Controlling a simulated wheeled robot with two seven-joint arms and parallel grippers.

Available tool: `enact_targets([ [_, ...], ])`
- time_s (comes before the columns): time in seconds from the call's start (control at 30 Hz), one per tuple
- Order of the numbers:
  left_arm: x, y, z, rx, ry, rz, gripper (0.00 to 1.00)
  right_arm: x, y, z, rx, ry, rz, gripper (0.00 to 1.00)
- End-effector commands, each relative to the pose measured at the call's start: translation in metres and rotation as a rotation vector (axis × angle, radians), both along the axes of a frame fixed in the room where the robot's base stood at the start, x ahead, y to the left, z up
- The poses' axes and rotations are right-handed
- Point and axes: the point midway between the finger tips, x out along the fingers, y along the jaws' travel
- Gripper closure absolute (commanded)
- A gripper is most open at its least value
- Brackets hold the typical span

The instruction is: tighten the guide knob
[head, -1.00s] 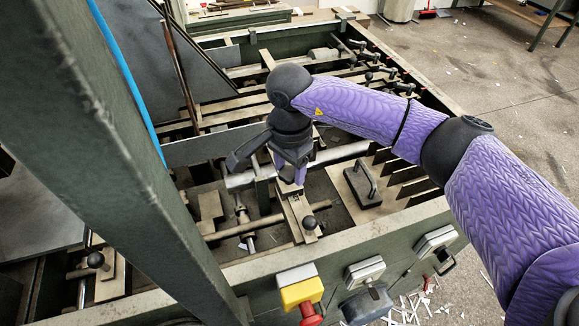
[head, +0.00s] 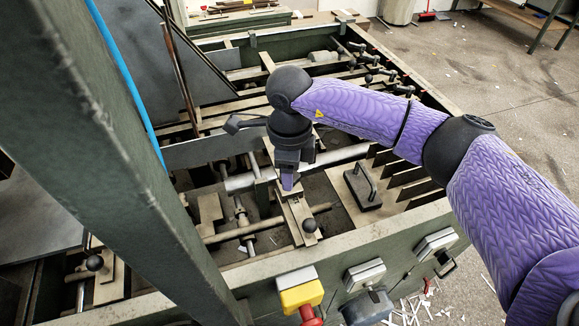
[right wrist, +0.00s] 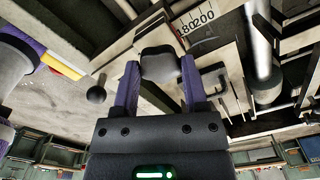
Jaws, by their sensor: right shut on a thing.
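My right gripper (head: 288,182) points down over the guide's wooden block (head: 296,212) in the middle of the feeder. In the right wrist view, the dark rounded guide knob (right wrist: 160,65) sits between its two purple fingers, which are shut on it. In the head view the knob is hidden by the gripper. A printed scale (right wrist: 197,20) with numbers shows just beyond the knob in the wrist view. My left gripper is not in view.
A black ball handle (head: 309,225) stands just in front of the gripper, and another (head: 95,263) is at the lower left. A black plate with a handle (head: 363,186) lies to the right. A green post (head: 110,150) crosses the left. A red-and-yellow stop button (head: 302,296) is at the front.

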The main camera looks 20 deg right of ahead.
Motion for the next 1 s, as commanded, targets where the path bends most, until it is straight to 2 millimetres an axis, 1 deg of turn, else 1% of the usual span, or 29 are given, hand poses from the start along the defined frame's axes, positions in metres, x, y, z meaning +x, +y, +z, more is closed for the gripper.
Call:
enact_targets([
  [0.3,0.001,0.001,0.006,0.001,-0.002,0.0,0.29,0.001,0.0,0.002,-0.001,-0.003,-0.299,1.0],
  [0.6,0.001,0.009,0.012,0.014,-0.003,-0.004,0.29,0.001,0.0,0.003,0.001,-0.004,-0.564,1.0],
  [0.8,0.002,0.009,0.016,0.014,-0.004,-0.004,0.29,0.001,0.0,0.002,0.002,-0.003,-0.7,1.0],
  [1.0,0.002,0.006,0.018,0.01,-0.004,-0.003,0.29,0.001,0.0,0.002,0.002,-0.004,-0.793,1.0],
])
